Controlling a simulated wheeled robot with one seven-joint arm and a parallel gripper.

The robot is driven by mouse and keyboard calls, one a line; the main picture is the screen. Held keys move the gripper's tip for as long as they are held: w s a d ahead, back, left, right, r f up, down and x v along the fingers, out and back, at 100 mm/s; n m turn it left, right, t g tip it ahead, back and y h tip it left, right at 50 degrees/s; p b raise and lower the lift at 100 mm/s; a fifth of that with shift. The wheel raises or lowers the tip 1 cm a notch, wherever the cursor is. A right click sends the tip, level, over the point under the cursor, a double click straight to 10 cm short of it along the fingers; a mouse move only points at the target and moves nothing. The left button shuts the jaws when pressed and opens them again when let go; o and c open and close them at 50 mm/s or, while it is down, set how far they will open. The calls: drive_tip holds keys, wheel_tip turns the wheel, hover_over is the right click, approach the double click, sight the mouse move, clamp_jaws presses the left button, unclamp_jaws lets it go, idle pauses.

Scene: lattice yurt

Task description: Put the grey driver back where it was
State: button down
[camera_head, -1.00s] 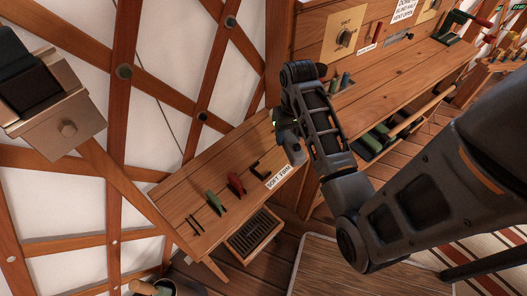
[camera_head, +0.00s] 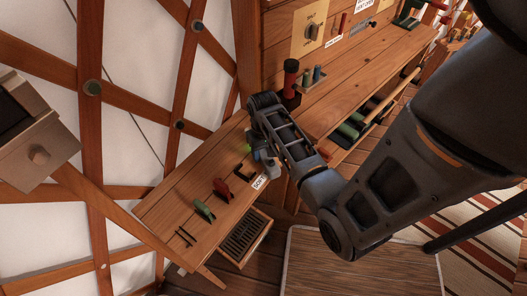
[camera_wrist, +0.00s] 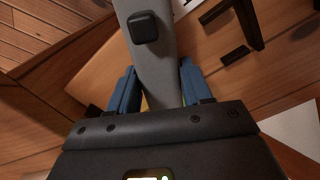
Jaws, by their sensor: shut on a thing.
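The grey driver (camera_wrist: 153,65) is between the blue fingers of my gripper (camera_wrist: 156,90) in the wrist view. It has a black square button, and its upper part runs out of the picture. My gripper (camera_head: 264,156) is shut on it, above the far end of the low wooden bench (camera_head: 196,168) in the head view. My arm hides part of the gripper there, and the driver is hard to make out. I cannot tell whether the driver touches the bench.
On the bench are a black bracket (camera_head: 244,171), a red tool (camera_head: 221,188), a green tool (camera_head: 204,210) and thin dark pieces (camera_head: 184,237). A white label (camera_head: 259,182) is at its front edge. A slatted box (camera_head: 243,238) is below.

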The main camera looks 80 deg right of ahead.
sight(263, 151)
idle(0.3)
drive_tip(key=shift+c, duration=2.4)
unclamp_jaws()
drive_tip(key=shift+f, duration=0.1)
wheel_tip(263, 151, up, 12)
drive_tip(key=s+a+n+t+h, duration=0.2)
drive_tip(key=a+n+t+h, duration=0.35)
drive_tip(key=a, duration=1.15)
drive_tip(key=s+a+r+n+t+y, duration=0.2)
drive_tip(key=s+a+r+t, duration=0.1)
drive_tip(key=a+r, duration=0.4)
drive_tip(key=s+a+r+n+t+y, duration=0.3)
drive_tip(key=a+r+t, duration=0.3)
drive_tip(key=r, duration=0.6)
drive_tip(key=shift+s+a, duration=0.35)
drive_tip(key=shift+s, duration=0.2)
drive_tip(key=shift+y, duration=0.25)
